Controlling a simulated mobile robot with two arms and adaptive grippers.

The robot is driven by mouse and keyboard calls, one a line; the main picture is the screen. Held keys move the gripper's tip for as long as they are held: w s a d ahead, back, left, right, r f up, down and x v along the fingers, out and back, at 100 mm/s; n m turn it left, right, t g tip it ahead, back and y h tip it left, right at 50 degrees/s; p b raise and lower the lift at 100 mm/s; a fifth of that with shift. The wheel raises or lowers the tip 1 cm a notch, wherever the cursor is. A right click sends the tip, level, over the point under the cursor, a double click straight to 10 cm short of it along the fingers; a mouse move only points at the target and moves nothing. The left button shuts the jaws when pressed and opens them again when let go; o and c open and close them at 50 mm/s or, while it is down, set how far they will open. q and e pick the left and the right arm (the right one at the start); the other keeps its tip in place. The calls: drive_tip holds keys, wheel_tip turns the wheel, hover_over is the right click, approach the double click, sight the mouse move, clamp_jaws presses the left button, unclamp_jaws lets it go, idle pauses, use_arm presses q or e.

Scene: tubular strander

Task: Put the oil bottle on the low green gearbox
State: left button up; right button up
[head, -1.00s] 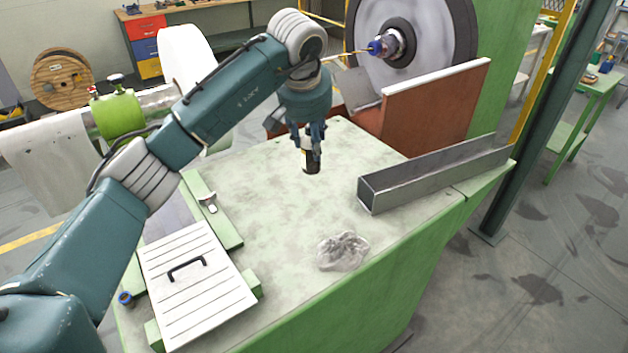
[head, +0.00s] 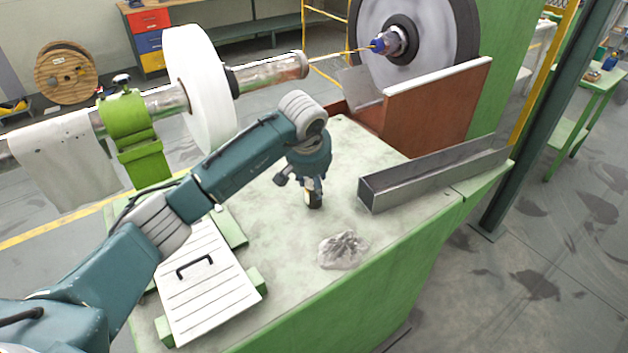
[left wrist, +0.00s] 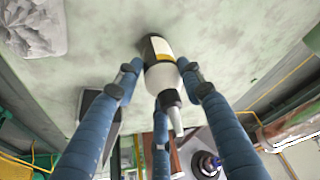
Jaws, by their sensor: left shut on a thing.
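The oil bottle (left wrist: 158,62) is dark with a pale and yellow label and a white nozzle. In the left wrist view it sits between the blue fingers of my left gripper (left wrist: 160,85), which is shut on it. In the head view my left gripper (head: 311,185) is low over the pale green top of the low gearbox (head: 270,225). The dark bottle end (head: 315,200) shows below the fingers, mostly hidden by them. It looks at or very near the surface; I cannot tell if it touches. My right gripper is not in view.
A crumpled clear plastic bag (head: 343,250) lies on the top, nearer me. A grey square metal tube (head: 430,178) lies to the right, before a brown panel (head: 440,110). A white slatted cover (head: 205,285) is at the left. The top around the bottle is clear.

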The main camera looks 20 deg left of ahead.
use_arm(q)
drive_tip(key=shift+f, duration=0.15)
drive_tip(key=o, duration=1.3)
drive_tip(key=shift+r, duration=0.3)
drive_tip(key=b+v, duration=0.3)
drive_tip(key=v, duration=0.8)
drive_tip(key=shift+s+r, duration=0.25)
drive_tip(key=shift+r, duration=0.05)
